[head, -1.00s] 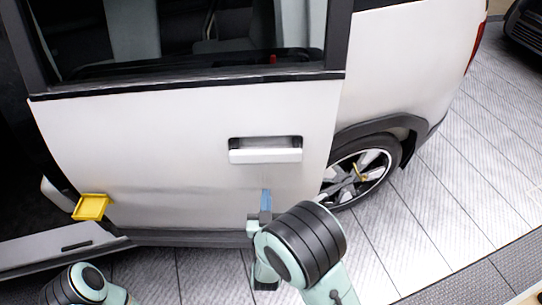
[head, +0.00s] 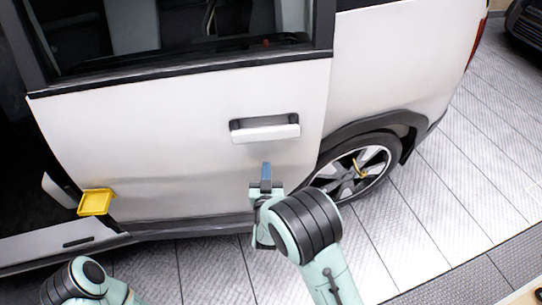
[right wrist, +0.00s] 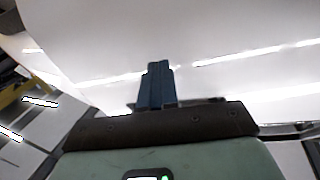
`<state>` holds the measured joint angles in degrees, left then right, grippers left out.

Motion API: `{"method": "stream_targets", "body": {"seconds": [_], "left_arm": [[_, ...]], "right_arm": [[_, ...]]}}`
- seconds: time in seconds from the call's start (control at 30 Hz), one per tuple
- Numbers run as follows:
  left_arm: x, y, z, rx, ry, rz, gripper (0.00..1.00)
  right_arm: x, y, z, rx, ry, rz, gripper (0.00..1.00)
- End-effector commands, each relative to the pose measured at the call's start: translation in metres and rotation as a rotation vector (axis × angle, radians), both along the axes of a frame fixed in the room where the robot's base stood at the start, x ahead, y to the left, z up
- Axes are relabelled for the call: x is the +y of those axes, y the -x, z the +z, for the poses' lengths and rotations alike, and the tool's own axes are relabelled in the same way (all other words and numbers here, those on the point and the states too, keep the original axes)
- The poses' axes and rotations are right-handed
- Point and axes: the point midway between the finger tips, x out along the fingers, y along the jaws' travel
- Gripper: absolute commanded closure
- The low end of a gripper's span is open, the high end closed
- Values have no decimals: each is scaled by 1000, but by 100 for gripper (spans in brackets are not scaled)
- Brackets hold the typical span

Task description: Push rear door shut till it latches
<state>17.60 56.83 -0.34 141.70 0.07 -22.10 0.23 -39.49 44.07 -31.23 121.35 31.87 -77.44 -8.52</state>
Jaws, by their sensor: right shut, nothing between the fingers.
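The white rear door (head: 180,150) fills the left and middle of the head view, with its recessed handle (head: 265,130) near its rear edge. The door sits close to the body; I cannot tell whether it is flush or latched. My right gripper (head: 266,171) is shut and empty, its blue fingertips pointing at the door panel below the handle. They appear to touch the panel or be very near it. In the right wrist view the shut fingers (right wrist: 156,84) stand in front of the white panel (right wrist: 200,40).
A yellow block (head: 95,202) is at the door's lower front corner, beside the dark front opening (head: 25,175). The rear wheel (head: 358,172) is right of the door. Tiled floor (head: 440,210) is clear at the right. Another dark car (head: 525,25) stands far right.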

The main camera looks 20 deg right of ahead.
Motion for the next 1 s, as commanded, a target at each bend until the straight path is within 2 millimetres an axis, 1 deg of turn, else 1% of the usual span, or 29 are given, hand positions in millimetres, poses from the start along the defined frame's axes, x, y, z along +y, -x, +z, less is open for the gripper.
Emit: {"method": "stream_targets", "body": {"seconds": [0.17,0.7,1.0], "left_arm": [[0,0,-1,0,0,0,100],[0,3,-9,3,0,0,100],[0,4,-10,4,0,0,100]], "right_arm": [[-1,-2,0,0,-1,2,100],[-7,-27,0,-1,0,44,100],[-8,-32,0,-1,0,53,100]]}}
